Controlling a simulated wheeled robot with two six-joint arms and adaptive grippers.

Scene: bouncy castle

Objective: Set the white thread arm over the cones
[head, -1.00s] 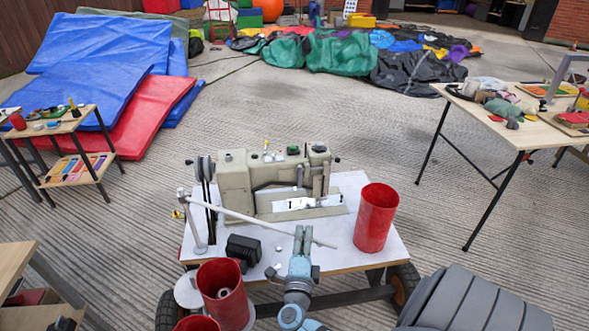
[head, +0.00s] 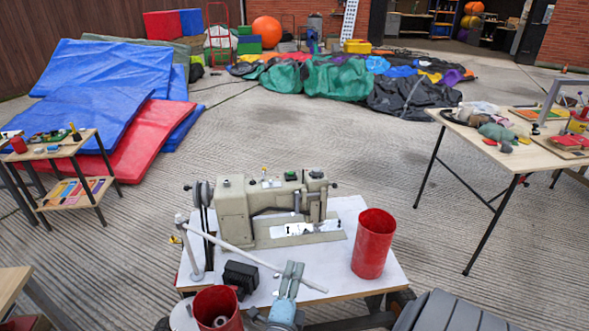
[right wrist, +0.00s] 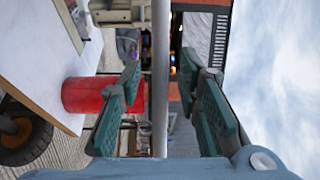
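The white thread arm (head: 262,263) is a long rod that slopes from a post (head: 188,250) on the left of the sewing table (head: 330,262) towards its front edge. My right gripper (head: 291,270) is at the rod near its free end. In the right wrist view the gripper (right wrist: 165,108) is open, and the rod (right wrist: 160,70) runs between its spread green-padded fingers. It looks clear of both pads. My left gripper is not in view.
A beige sewing machine (head: 235,210) stands behind the rod. A taller red cylinder (head: 374,250) stands on the table's right, and a black box (head: 241,275) lies by the post. A wooden table (head: 520,150) is at the right.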

